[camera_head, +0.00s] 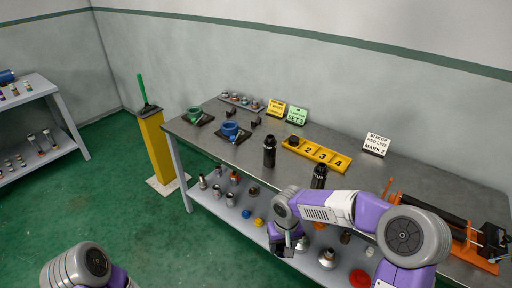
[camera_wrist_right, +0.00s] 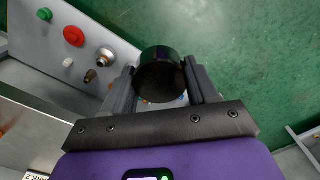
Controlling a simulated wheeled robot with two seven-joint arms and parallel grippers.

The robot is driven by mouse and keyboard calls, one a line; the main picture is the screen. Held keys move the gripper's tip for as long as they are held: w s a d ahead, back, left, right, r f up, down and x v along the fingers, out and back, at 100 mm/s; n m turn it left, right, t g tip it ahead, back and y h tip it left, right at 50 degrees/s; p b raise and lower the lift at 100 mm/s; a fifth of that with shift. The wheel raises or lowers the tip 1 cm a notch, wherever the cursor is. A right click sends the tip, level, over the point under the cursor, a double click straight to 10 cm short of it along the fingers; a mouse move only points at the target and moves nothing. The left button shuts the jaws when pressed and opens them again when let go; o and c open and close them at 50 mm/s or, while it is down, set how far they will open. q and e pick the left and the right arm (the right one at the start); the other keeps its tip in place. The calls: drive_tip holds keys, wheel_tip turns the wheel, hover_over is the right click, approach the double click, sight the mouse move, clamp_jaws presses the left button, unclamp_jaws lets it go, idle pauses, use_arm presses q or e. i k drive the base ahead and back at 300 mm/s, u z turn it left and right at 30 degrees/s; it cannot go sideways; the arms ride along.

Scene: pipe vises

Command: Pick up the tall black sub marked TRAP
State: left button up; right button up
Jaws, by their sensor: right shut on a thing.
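My right gripper (camera_head: 287,246) hangs in front of the bench's near edge, above the lower shelf's front. In the right wrist view, its two fingers (camera_wrist_right: 159,72) are shut on a dark, round black cylinder (camera_wrist_right: 160,80), seen nearly end on. No marking on it can be read, so I cannot tell whether it is the TRAP sub. Two tall black cylinders stand upright on the bench: one near the middle (camera_head: 269,152), one farther right (camera_head: 319,176), partly behind my right arm. Their markings are too small to read. My left gripper is out of view.
A yellow numbered tray (camera_head: 318,156) lies behind the black cylinders. Green (camera_head: 195,116) and blue (camera_head: 231,130) vises stand on the bench's left part. An orange rack (camera_head: 459,232) is at right. The lower shelf (camera_head: 236,215) holds several small parts. Green floor is free at left.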

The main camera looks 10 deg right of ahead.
sight(321, 171)
drive_tip(key=u, duration=0.85)
drive_tip(key=i, duration=1.05)
drive_tip(key=z, duration=1.8)
